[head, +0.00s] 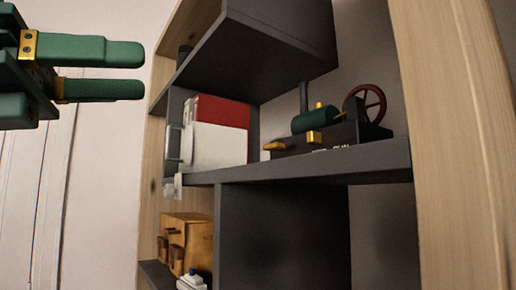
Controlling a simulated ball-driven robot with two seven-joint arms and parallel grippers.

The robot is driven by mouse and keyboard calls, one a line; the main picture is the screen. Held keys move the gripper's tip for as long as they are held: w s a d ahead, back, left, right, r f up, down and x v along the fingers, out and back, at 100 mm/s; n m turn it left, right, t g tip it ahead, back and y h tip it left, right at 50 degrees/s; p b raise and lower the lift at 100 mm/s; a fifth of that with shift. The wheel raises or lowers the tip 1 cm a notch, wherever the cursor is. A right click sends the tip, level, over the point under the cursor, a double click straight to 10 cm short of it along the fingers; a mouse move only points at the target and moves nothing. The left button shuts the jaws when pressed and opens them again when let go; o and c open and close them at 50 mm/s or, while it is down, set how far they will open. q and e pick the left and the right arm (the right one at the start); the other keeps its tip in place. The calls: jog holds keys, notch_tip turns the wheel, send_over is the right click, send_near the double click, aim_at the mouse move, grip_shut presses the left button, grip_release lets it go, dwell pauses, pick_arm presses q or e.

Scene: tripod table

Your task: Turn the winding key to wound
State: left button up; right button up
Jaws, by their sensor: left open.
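No part is clearly recognisable as a winding key. A model engine (330,139) stands on the dark middle shelf, with a green cylinder (315,121), a dark chimney, a dark red spoked wheel (365,104) and brass parts on a black base. One brass piece (274,146) sticks out at the base's left end. A brass block (314,138) sits on its front. White lettering on the base is too small to read surely. My left gripper (141,71) is at the upper left, open and empty, its green fingers pointing right, well apart from the engine. My right gripper is not in view.
A red and white box-like thing (218,130) stands left of the engine on the middle shelf (300,172). A wooden box (188,240) and a small white object (190,282) are lower left. The dark upper shelf (255,45) overhangs; a pale wooden side panel (465,150) stands right.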

aim_at(269, 144)
pick_arm(q)
notch_tip(269, 144, down, 4)
jog(key=n+t+y, duration=0.2)
jog(key=t+y, duration=0.1)
jog(key=x, duration=0.5)
jog(key=p+x, duration=0.1)
jog(key=x, duration=0.5)
jog(key=f+x, duration=0.1)
jog(key=x, duration=0.4)
jog(key=shift+w+d, duration=0.15)
jog(key=shift+w, duration=0.15)
jog(key=c, duration=1)
jog(key=shift+m, duration=0.3)
